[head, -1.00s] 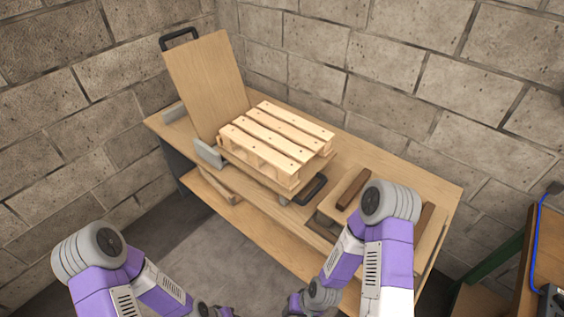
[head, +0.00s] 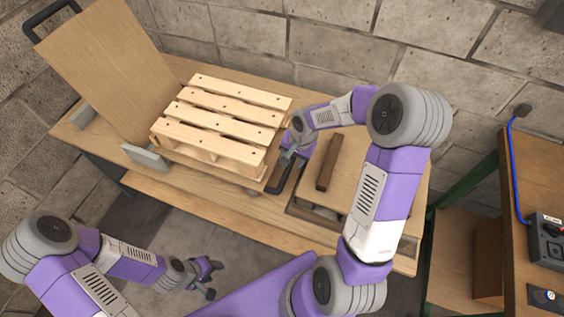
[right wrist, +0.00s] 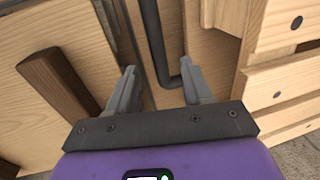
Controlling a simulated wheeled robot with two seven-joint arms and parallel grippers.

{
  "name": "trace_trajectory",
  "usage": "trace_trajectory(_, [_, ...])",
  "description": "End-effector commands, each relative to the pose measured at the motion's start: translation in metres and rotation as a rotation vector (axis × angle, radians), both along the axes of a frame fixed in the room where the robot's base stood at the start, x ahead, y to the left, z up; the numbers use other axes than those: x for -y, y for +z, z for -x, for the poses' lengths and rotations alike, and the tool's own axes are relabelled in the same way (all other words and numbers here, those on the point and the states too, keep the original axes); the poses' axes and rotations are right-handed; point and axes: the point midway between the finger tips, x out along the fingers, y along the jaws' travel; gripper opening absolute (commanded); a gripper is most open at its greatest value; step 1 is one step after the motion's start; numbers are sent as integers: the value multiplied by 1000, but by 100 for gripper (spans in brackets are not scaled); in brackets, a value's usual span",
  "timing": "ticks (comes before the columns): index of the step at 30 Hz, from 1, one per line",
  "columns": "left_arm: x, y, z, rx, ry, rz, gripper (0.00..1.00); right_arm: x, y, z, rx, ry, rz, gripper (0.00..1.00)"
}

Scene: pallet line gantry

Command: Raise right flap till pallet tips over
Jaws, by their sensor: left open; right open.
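A small wooden pallet (head: 221,124) lies flat on the right flap, between the raised left flap (head: 105,75) and my right arm. The right flap's black handle (head: 286,178) sticks out at the pallet's right side. My right gripper (head: 289,158) is at this handle. In the right wrist view the open jaws (right wrist: 164,82) point at the black handle (right wrist: 172,75), which shows beyond and between the fingertips; I cannot tell if they touch. My left gripper (head: 211,279) is open and empty, low in front of the bench.
A board with a dark wooden bar (head: 328,162) lies right of the handle, below my right arm. Grey blocks (head: 145,157) stand by the left flap's base. A side table with a black control box (head: 546,238) and blue cable is at far right.

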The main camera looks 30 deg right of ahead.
Motion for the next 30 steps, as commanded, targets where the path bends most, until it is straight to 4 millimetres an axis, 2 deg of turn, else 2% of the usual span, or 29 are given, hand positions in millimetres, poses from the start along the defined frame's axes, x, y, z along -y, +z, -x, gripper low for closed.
trace_trajectory(6, [0,-8,0,0,0,0,50,-5,-36,-4,-4,3,-2,50])
trace_trajectory(12, [0,-13,0,0,0,0,50,-8,-60,-8,-2,3,-1,50])
trace_trajectory(23, [0,-13,0,0,0,0,50,-9,-66,-10,0,2,-2,50])
trace_trajectory(26, [0,-13,0,0,0,0,50,-9,-66,-10,0,2,-2,38])
trace_trajectory(30, [0,-13,0,0,0,0,50,-9,-66,-9,0,2,-2,17])
